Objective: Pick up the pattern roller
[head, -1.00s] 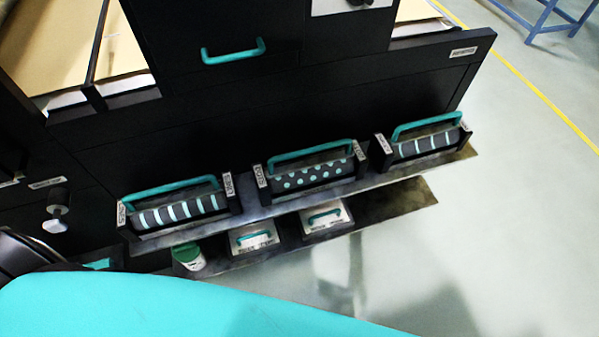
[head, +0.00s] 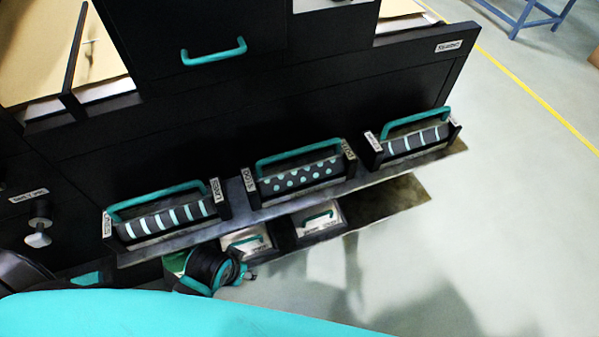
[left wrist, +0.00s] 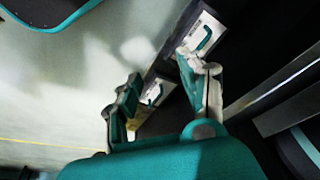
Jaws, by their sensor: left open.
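Three pattern rollers with teal handles sit in black holders along the upper shelf in the head view: a striped one (head: 172,216) at left, a dotted one (head: 303,176) in the middle, and a wider-striped one (head: 413,141) at right. None is held. My left gripper (head: 247,274) is low in front of the lower shelf, below the left and middle rollers and apart from them. In the left wrist view the gripper's two fingers (left wrist: 159,70) are spread, with nothing gripped between them. My right gripper is not in view.
Two flat pads with teal handles (head: 247,242) (head: 319,217) lie on the lower shelf (head: 385,203). A drawer with a teal handle (head: 213,51) is above.

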